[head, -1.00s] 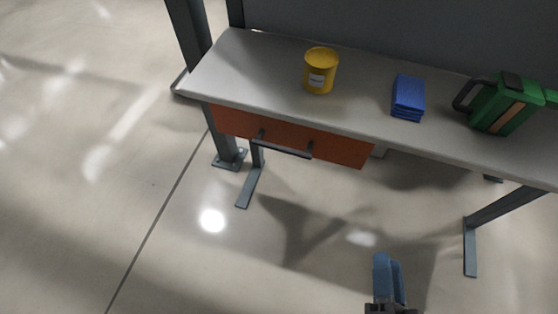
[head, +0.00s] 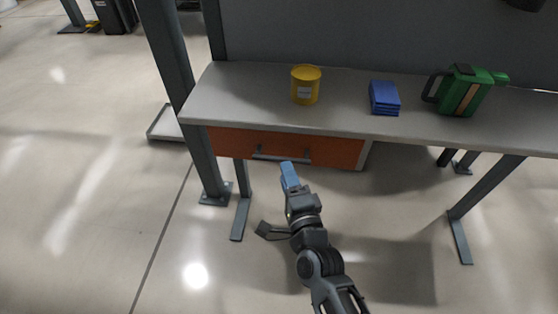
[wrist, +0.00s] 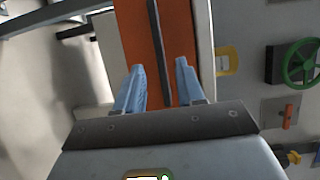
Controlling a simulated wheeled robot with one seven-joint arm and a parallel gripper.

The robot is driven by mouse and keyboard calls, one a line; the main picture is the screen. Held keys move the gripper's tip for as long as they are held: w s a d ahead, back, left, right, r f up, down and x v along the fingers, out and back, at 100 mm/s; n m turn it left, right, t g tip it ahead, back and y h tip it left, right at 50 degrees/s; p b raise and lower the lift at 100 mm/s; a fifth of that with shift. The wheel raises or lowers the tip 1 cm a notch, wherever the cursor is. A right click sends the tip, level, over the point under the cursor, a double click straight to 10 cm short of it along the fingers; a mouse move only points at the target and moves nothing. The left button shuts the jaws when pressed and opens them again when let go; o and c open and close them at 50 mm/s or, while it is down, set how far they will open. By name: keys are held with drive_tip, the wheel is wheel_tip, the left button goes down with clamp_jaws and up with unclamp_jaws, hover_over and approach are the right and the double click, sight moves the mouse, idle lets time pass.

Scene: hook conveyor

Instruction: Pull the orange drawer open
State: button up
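The orange drawer (head: 232,143) hangs under the left part of the grey workbench, its front close under the tabletop and looking shut. Its dark bar handle (head: 268,157) runs along the front. My gripper (head: 287,164) is in front of the drawer, its blue fingers overlapping the right half of the handle in the head view. In the wrist view the two fingers (wrist: 160,82) are apart. There the handle (wrist: 155,45) runs up the orange front (wrist: 133,35) and lies between the fingers in the picture. I cannot tell whether either finger touches it.
On the workbench top (head: 240,95) stand a yellow tub (head: 306,88), a stack of blue cloths or pads (head: 384,98) and a green can (head: 462,92). A grey post (head: 172,85) and bench legs stand left of the drawer. The floor in front is clear.

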sight(281, 158)
drive_tip(key=shift+x, duration=2.95)
drive_tip(key=shift+c, duration=0.4)
clamp_jaws()
